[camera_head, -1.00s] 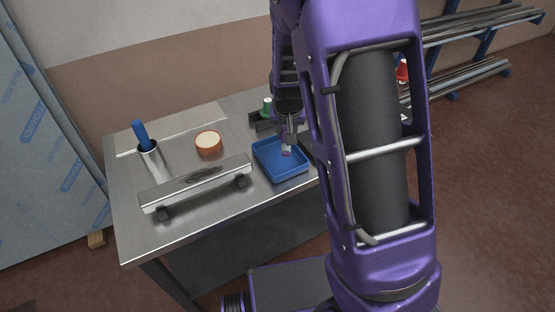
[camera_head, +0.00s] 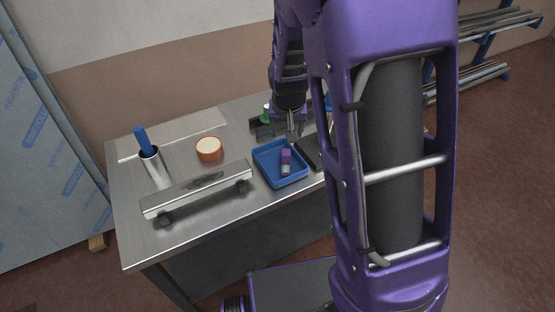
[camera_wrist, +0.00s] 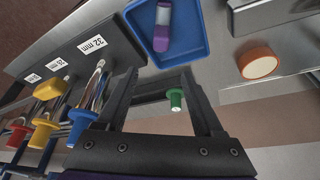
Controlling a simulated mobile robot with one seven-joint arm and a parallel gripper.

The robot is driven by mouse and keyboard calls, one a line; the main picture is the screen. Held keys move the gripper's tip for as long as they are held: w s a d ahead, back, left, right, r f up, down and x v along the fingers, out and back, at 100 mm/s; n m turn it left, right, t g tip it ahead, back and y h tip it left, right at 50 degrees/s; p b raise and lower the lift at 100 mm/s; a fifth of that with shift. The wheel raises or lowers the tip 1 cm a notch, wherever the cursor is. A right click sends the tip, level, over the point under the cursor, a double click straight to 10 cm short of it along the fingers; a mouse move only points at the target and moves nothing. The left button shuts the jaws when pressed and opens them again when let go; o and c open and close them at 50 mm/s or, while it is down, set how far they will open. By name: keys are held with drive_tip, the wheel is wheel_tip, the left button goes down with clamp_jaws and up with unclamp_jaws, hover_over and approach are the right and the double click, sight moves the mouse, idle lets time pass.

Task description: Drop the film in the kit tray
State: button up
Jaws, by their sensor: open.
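The film, a small purple cylinder with a pale grey band (camera_head: 286,162), lies inside the blue kit tray (camera_head: 265,176). In the wrist view the film (camera_wrist: 162,25) rests on the floor of the tray (camera_wrist: 196,40), apart from my fingers. My gripper (camera_head: 296,136) is open and empty. It is above and just behind the tray's back right side in the head view. In the wrist view its two fingers (camera_wrist: 160,76) stand wide apart with nothing between them.
A rack labelled 32 mm (camera_wrist: 97,40) holds metal pins with coloured caps beside my gripper. A green-capped piece (camera_wrist: 175,98) stands beyond the fingers. An orange-rimmed disc (camera_head: 209,149), a metal bar on black feet (camera_head: 197,189) and a cup with a blue handle (camera_head: 150,160) share the table.

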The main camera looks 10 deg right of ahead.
drive_tip(key=p+v, duration=0.3)
drive_tip(key=v, duration=0.9)
drive_tip(key=shift+s+r, duration=0.15)
drive_tip(key=shift+r, duration=0.15)
